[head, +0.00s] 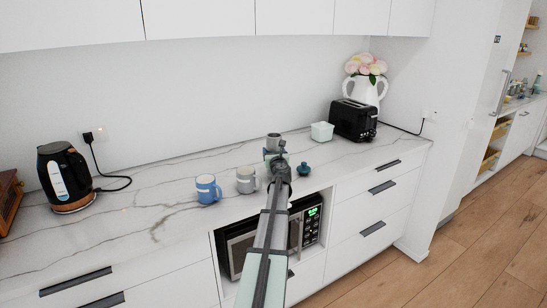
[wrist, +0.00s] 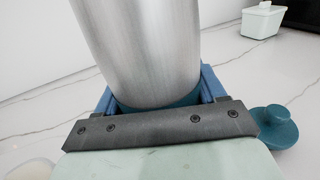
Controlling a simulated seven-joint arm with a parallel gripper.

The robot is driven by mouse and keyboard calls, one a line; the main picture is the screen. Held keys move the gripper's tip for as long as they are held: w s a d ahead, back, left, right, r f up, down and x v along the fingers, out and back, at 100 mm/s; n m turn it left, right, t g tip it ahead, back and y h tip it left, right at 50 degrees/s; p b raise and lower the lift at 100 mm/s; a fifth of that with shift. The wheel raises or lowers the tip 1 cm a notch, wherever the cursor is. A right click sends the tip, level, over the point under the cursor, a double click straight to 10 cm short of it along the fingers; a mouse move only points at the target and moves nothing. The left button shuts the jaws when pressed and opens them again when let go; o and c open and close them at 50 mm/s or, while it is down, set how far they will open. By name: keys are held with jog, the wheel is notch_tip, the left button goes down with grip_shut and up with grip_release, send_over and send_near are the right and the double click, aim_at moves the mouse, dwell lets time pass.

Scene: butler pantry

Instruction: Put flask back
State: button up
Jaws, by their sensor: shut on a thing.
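A metallic grey flask (wrist: 140,45) stands between the fingers of my gripper (wrist: 160,100) in the wrist view. Its upper part shows in the head view as a grey cylinder (head: 273,141) above my gripper (head: 275,157). My gripper is shut on the flask, which looks about upright over the marble counter (head: 150,214). The fingers and wrist hide its lower part, so I cannot tell whether its base touches the counter. A small teal knobbed object (head: 303,169) sits just right of my gripper; it also shows in the wrist view (wrist: 274,130).
A blue mug (head: 208,190) and a grey mug (head: 246,180) stand left of my gripper. A white box (head: 322,131), a black toaster (head: 354,120) and a flower vase (head: 365,92) are at the back right. A kettle (head: 64,178) is far left. A microwave (head: 240,247) is below.

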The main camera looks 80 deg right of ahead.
jog(key=shift+f, duration=0.9)
jog(key=shift+f, duration=0.1)
jog(key=o, duration=1.6)
jog(key=shift+c, duration=0.2)
jog(key=shift+s+a, duration=0.1)
jog(key=shift+a, duration=0.1)
jog(key=v, duration=1.1)
jog(key=shift+a, duration=0.25)
